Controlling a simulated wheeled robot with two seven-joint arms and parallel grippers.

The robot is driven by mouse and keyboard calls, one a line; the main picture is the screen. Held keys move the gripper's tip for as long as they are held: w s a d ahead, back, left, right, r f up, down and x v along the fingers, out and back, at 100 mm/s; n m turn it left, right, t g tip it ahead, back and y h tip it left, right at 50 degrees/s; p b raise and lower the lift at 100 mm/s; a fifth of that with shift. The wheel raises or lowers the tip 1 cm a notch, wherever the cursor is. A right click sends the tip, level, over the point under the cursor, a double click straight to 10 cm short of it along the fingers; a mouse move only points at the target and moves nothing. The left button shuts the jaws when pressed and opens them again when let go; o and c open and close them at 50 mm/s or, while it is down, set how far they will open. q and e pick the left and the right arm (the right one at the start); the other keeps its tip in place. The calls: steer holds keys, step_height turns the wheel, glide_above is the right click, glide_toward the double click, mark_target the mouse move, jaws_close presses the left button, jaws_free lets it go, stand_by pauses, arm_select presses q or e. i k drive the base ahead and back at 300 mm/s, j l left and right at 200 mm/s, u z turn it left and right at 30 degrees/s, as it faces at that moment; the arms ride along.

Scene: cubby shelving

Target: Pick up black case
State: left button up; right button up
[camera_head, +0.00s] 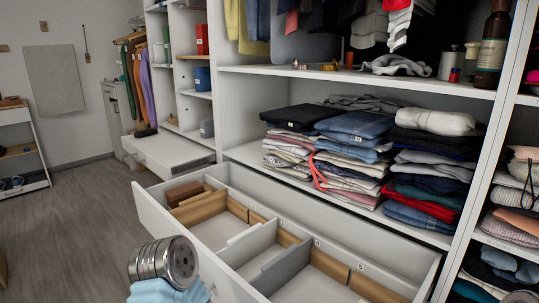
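I cannot make out a black case for certain. A flat black item (302,116) lies on top of the left stack of folded clothes on the middle shelf; it looks like folded cloth. A small dark item (145,133) lies at the far left drawer, too small to identify. A metallic cylinder with a light blue part below it (165,266) shows at the bottom left; I cannot tell what it is. No fingers of my left or right gripper show.
A wide white drawer (160,211) stands pulled out, with divided compartments and brown boxes (200,210) at its left end. Several folded clothes stacks (430,180) fill the shelf above. A brown bottle (492,50) stands on the upper shelf. The floor (75,225) at left is clear.

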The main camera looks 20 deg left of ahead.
mark_target(147, 133)
steer(key=j+z, duration=0.5)
steer(key=k+j+z, duration=0.2)
steer(key=j+z, duration=0.3)
steer(key=j, duration=2.85)
steer(key=j+z, duration=0.15)
steer(key=j, duration=1.05)
steer(key=k+j+z, duration=0.1)
steer(key=j, duration=1.05)
steer(key=j+z, duration=0.1)
steer(key=j, duration=0.6)
steer(key=j+z, duration=0.1)
steer(key=j, duration=0.6)
steer(key=k+j, duration=0.15)
steer(key=j, duration=0.5)
steer(key=j+z, duration=0.15)
steer(key=j, duration=0.55)
steer(key=k+j+z, duration=0.15)
steer(key=j, duration=0.3)
steer(key=j+z, duration=0.2)
steer(key=j, duration=0.25)
steer(key=k+j+z, duration=0.15)
steer(key=j, duration=0.25)
steer(key=k, duration=0.05)
